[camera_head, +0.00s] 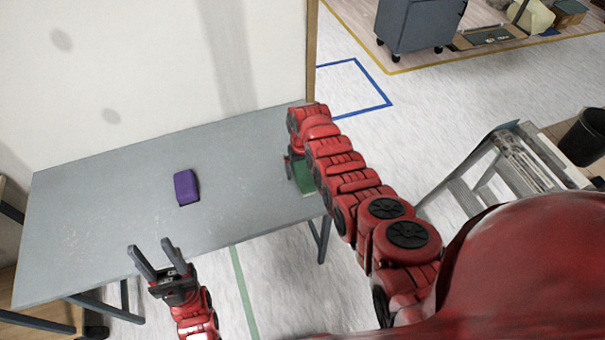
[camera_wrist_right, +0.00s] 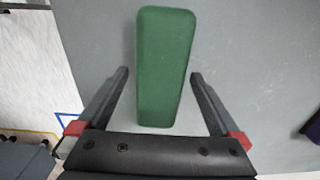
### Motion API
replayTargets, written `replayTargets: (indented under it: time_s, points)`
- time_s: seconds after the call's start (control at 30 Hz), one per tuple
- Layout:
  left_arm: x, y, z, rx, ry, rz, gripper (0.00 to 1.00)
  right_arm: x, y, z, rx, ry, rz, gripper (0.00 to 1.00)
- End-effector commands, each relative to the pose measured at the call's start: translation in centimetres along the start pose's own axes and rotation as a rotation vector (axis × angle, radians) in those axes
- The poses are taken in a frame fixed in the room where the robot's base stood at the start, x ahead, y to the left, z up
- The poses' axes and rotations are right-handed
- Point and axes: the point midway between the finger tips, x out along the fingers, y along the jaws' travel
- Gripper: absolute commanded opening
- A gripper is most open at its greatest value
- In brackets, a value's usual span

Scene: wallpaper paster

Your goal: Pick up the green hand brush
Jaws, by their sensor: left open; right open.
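The green hand brush (camera_wrist_right: 163,70) lies on the grey table and fills the middle of the right wrist view. In the head view only part of the green brush (camera_head: 304,178) shows, mostly hidden under my right arm. My right gripper (camera_wrist_right: 157,75) is open, with one finger on each side of the brush and visible gaps between; I cannot tell its height above the table. In the head view my right gripper (camera_head: 291,165) is largely hidden by its wrist. My left gripper (camera_head: 153,254) is open and empty at the table's front edge.
A purple block-like object (camera_head: 186,187) lies on the grey table (camera_head: 110,200), left of the right arm. A white panel (camera_head: 150,70) stands behind the table. A stepladder (camera_head: 490,170) and a dark bin (camera_head: 583,137) stand at the right. Most of the tabletop is clear.

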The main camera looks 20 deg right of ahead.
Motion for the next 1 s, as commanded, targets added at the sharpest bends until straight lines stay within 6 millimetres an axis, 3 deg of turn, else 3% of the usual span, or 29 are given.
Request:
replayTargets:
  time_s: [0.07,0.57,1.0]
  points:
    - [0.00,0.00,-0.01,0.000,0.000,0.000,0.50,0.01,0.00,0.01,0.000,0.000,0.000,0.98]
    - [0.00,0.00,0.00,0.000,0.000,0.000,0.50,0.02,0.00,0.04,0.000,-0.001,0.000,0.08]
    - [-0.14,0.01,0.02,0.000,0.000,0.000,0.50,-0.20,0.00,0.04,0.000,-0.002,0.000,0.05]
